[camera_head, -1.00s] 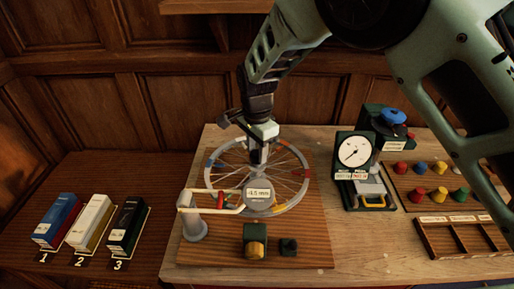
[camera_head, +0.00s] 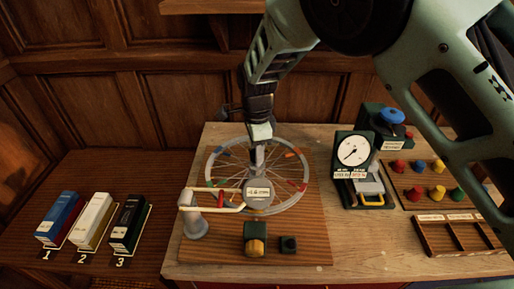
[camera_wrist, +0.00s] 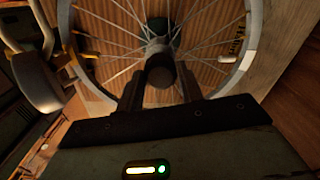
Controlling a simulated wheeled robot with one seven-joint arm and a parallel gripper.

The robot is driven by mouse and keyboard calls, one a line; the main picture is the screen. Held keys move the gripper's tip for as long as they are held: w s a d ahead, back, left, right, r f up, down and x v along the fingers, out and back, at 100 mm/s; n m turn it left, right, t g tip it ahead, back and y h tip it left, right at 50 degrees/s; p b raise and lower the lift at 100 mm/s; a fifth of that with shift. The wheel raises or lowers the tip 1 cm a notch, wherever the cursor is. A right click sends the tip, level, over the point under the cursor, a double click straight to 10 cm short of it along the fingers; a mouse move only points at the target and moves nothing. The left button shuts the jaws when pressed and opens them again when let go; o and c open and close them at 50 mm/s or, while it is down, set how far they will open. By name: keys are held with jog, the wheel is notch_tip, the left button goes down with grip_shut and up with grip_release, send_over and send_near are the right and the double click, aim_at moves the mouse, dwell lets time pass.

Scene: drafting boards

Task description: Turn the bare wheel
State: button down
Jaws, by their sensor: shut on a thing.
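The bare spoked wheel (camera_head: 307,178) lies flat on a wooden board, with several coloured marks around its rim. It also shows in the wrist view (camera_wrist: 246,55), its spokes meeting at a central hub. My gripper (camera_head: 257,163) points down at the hub. In the wrist view my gripper (camera_wrist: 159,88) has its two dark fingers on either side of a dark round hub knob (camera_wrist: 160,68), shut on it. A round readout (camera_head: 257,190) on a cream arm (camera_head: 213,208) sits over the wheel's near side; its figures are too small to read surely.
A green box with an orange roller (camera_head: 255,240) and a small black block (camera_head: 288,244) stand at the board's front. A dial gauge (camera_head: 353,152) stands right, near coloured pegs (camera_head: 437,192) and a divided wooden tray (camera_head: 460,235). Numbered binders (camera_head: 93,220) stand left.

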jog(key=shift+w+r, duration=0.1)
jog(key=c, duration=0.9)
grip_release()
notch_tip(320, 180, up, 17)
jog(key=b, duration=0.4)
jog(key=shift+r, duration=0.2)
jog(key=s+d+f+n+b, duration=0.1)
jog(key=s+d+f+n, duration=0.2)
jog(key=s+n, duration=0.4)
jog(key=s+d+f+n+b, duration=0.1)
jog(key=s+d+f+n, duration=0.3)
jog(key=s, duration=0.9)
jog(key=s+d+f+n+b, duration=0.1)
jog(key=s+d+f+n, duration=0.2)
jog(key=s+d+n, duration=0.3)
jog(key=s+n, duration=0.5)
jog(key=n, duration=0.1)
jog(key=shift+d+f+y, duration=0.15)
jog(key=shift+d+y, duration=0.15)
